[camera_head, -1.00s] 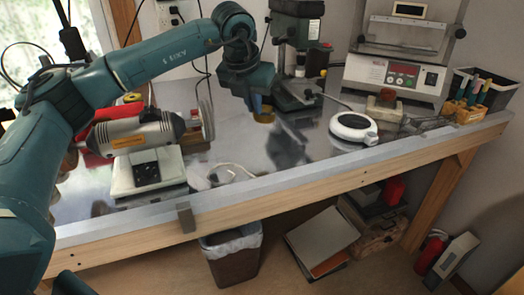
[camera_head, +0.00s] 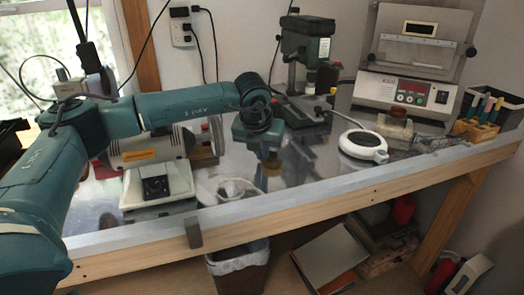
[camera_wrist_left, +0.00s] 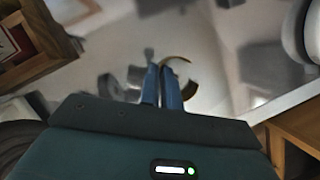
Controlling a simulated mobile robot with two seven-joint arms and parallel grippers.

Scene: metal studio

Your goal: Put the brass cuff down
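The brass cuff (camera_head: 273,166) is a small gold-brown ring hanging at the tips of my left gripper (camera_head: 268,158) in the head view, over the shiny metal bench top (camera_head: 310,172). In the left wrist view the cuff (camera_wrist_left: 189,90) shows as a thin curved brass band at the fingertips. The two blue fingers of the left gripper (camera_wrist_left: 161,72) are close together on its near side. The cuff appears to be held above the bench; the exact gap is hard to tell. My right gripper is in neither view.
A white round device (camera_head: 363,146) stands right of the cuff. A drill press (camera_head: 305,60) is behind it. A pale object (camera_head: 232,190) lies near the front edge.

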